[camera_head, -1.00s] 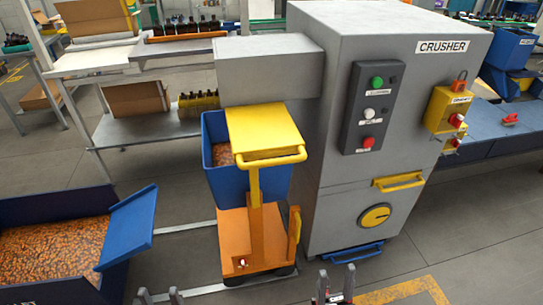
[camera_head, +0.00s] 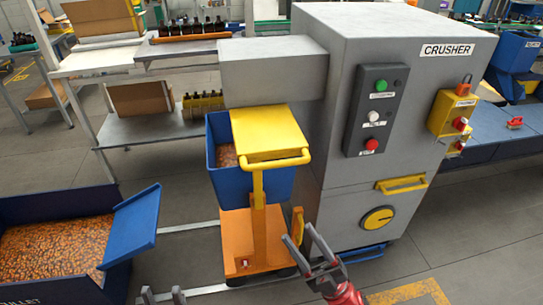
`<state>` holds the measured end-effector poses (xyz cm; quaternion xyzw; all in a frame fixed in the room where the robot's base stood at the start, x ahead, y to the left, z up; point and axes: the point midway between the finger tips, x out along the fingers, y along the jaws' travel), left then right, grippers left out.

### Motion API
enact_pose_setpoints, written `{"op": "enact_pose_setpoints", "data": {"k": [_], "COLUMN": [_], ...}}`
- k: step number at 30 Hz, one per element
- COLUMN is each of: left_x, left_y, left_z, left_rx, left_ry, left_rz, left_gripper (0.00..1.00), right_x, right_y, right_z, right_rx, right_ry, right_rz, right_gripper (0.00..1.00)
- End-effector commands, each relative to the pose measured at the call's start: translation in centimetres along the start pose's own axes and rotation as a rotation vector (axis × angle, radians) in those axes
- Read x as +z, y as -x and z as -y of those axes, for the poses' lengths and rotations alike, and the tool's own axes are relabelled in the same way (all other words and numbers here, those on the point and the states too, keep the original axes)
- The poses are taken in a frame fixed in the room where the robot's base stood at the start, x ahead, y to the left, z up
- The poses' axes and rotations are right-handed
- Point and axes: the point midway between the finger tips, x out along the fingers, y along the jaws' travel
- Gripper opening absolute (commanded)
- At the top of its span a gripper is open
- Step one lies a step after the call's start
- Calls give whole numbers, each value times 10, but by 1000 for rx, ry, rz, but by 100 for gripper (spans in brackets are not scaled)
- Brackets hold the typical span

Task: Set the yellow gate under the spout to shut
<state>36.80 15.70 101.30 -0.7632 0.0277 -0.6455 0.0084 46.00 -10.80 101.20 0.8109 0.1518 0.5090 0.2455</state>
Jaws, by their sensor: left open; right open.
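The yellow gate (camera_head: 268,128) is a flat plate standing out toward me from under the grey spout (camera_head: 272,72) on the crusher's left side. It overlaps part of the blue bin (camera_head: 222,180) below. A yellow bar (camera_head: 262,162) with a post shows at the plate's near edge; I cannot tell whether it belongs to the gate or the cart. My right gripper (camera_head: 301,235) is open and empty, in front of the crusher, right of and lower than the gate in the picture. My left gripper (camera_head: 162,296) is open at the bottom edge, only its fingertips showing.
The grey crusher (camera_head: 412,100) has a button panel, a yellow handle (camera_head: 401,184) and a round yellow dial (camera_head: 377,217). An orange cart (camera_head: 240,238) stands under the bin. A blue container (camera_head: 22,212) of orange pieces stands at left. Floor is clear at lower right.

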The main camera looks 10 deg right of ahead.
Motion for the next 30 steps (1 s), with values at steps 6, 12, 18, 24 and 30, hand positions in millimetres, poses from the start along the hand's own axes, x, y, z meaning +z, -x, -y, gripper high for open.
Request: {"op": "enact_pose_setpoints", "data": {"k": [6, 12, 18, 24, 30], "left_x": [-2, -2, -2, -3, -4], "left_y": [-9, -11, -12, -18, -26], "left_z": [0, 0, 1, 1, 1], "left_rx": [0, 0, 0, 0, 0], "left_ry": [0, 0, 0, 0, 0], "left_rz": [0, 0, 0, 0, 0], "left_gripper": [50, 50, 50, 50, 50], "right_x": [83, 119, 129, 144, 170], "right_y": [-13, -9, -15, -40, -70], "right_z": [8, -17, -22, -12, -1], "right_rx": [-427, -566, -584, -581, -580], "right_ry": [454, 749, 807, 803, 802], "right_rz": [319, 470, 493, 483, 488], "right_gripper": [55, 55, 55, 55, 55]}}
